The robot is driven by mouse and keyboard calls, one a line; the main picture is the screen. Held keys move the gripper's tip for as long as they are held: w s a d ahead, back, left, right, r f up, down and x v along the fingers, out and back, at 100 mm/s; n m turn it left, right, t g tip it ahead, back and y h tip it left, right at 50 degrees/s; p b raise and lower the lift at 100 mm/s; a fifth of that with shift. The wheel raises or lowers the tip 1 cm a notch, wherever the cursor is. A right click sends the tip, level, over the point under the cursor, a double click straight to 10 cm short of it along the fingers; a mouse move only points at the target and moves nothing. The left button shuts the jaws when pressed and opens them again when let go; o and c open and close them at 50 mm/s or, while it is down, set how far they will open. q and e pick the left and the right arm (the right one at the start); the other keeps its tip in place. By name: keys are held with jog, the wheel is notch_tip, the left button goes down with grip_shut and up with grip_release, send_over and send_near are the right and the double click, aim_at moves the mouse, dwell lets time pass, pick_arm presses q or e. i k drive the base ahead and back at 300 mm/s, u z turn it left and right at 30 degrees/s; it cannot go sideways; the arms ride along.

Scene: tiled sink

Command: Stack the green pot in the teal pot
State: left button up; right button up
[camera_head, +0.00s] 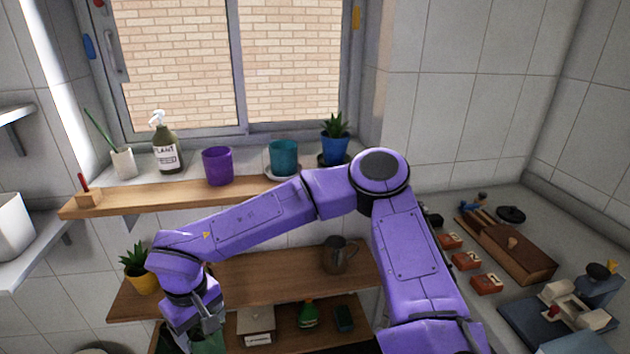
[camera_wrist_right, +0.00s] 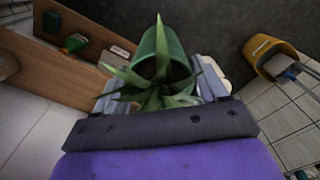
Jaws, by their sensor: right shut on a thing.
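The teal pot (camera_head: 284,160) stands upright and looks empty on a saucer on the upper shelf below the window. My right gripper (camera_head: 207,322) is low at the left, in front of the lower shelves. It is shut on the green pot (camera_head: 209,343), which is mostly hidden in the head view. In the right wrist view the green pot (camera_wrist_right: 165,43) sits between the fingers of my right gripper (camera_wrist_right: 160,85), with a spiky green plant (camera_wrist_right: 155,92) in it. My left gripper is not in view.
A purple pot (camera_head: 217,167) stands left of the teal pot, and a blue potted plant (camera_head: 335,146) stands close on its right. A spray bottle (camera_head: 166,146) is further left. A yellow potted plant (camera_head: 140,270) and a dark mug (camera_head: 338,255) stand on the middle shelf.

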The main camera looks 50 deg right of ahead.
aim_at(285, 169)
jog(key=u, duration=0.05)
jog(key=k, duration=0.15)
jog(key=z, duration=1.25)
